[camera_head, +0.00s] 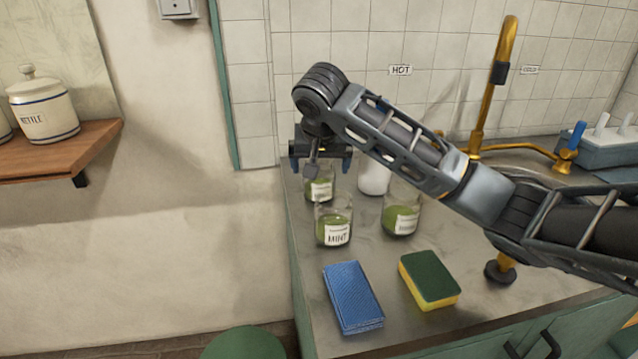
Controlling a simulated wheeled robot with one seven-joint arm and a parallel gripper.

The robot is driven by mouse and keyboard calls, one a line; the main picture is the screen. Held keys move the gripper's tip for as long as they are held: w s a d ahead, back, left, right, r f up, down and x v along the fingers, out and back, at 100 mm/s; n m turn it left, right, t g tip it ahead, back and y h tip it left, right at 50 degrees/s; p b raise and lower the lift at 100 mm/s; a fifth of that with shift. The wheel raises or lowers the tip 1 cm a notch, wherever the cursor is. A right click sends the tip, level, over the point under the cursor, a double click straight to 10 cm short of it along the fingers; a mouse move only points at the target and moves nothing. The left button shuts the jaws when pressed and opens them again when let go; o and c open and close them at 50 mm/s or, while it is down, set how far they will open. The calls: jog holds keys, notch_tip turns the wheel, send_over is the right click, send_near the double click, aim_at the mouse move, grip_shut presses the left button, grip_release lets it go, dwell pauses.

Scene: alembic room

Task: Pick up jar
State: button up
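Several jars are in view, and the task line does not say which one. A clear glass jar with green contents and a label reading MINT (335,229) stands upright on the counter. A similar glass jar (402,217) stands to its right. A third glass jar with green contents (319,188) stands behind the MINT jar, its top hidden by my gripper. My gripper (321,163) points down over this rear jar, its two blue-tipped fingers spread apart on either side. I cannot tell whether the fingers reach down beside its rim. A lidded ceramic jar labelled NETTLE (43,108) stands on a wall shelf.
A white container (373,178) stands close to the rear jar, partly behind my arm. A blue folded cloth (352,297) and a green-yellow sponge (429,280) lie in front. A brass tap (490,90) rises at the back. A wooden shelf (50,155) is at left.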

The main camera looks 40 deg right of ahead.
jog(key=x, duration=0.5)
jog(key=shift+w+f, duration=0.15)
jog(key=shift+f, duration=0.2)
jog(key=shift+c, duration=0.3)
jog(key=c, duration=0.9)
jog(key=shift+c, duration=0.2)
